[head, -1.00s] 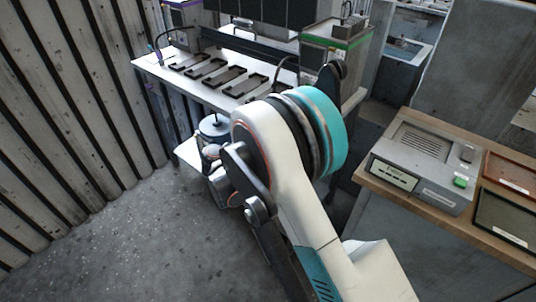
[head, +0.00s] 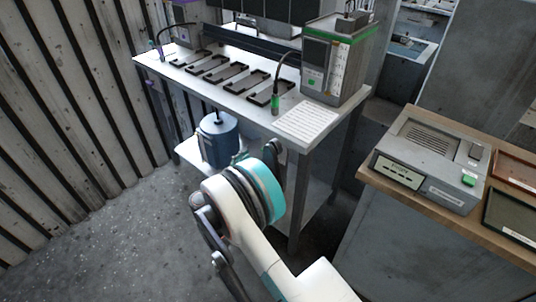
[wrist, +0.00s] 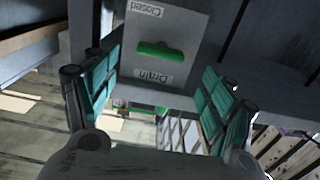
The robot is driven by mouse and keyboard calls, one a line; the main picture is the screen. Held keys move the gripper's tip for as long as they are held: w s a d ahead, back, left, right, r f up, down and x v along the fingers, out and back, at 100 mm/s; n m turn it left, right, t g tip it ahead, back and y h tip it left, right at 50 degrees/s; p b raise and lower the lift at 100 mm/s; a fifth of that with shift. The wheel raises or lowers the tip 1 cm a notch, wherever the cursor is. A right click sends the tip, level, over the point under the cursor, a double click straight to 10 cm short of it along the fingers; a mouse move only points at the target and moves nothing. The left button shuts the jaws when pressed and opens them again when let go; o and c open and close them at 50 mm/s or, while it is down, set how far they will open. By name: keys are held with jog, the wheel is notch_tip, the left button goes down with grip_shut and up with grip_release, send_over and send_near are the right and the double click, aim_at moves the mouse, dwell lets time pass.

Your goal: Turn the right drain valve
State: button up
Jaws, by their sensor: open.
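The drain valve shows in the wrist view as a green bar handle (wrist: 160,50) lying crosswise on a pale grey plate (wrist: 188,28). The plate reads "Closed" and "Drain", both upside down in this view. My gripper (wrist: 158,80) is open and empty. Its teal-padded fingers stand to the left and right of the handle, apart from it. How far the handle is beyond the fingertips is hard to tell.
In the head view a white-topped bench (head: 228,92) holds black brackets, a white sheet (head: 306,121) and a green-topped grey unit (head: 337,62). A blue tank (head: 219,139) stands on its lower shelf. A wooden counter (head: 452,213) with a grey device (head: 430,163) is at right. Floor at left is clear.

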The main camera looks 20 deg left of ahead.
aim_at(266, 153)
jog(key=b+x, duration=0.2)
jog(key=x, duration=0.5)
jog(key=shift+w+d, duration=0.15)
jog(key=shift+w, duration=0.15)
jog(key=c, duration=1.1)
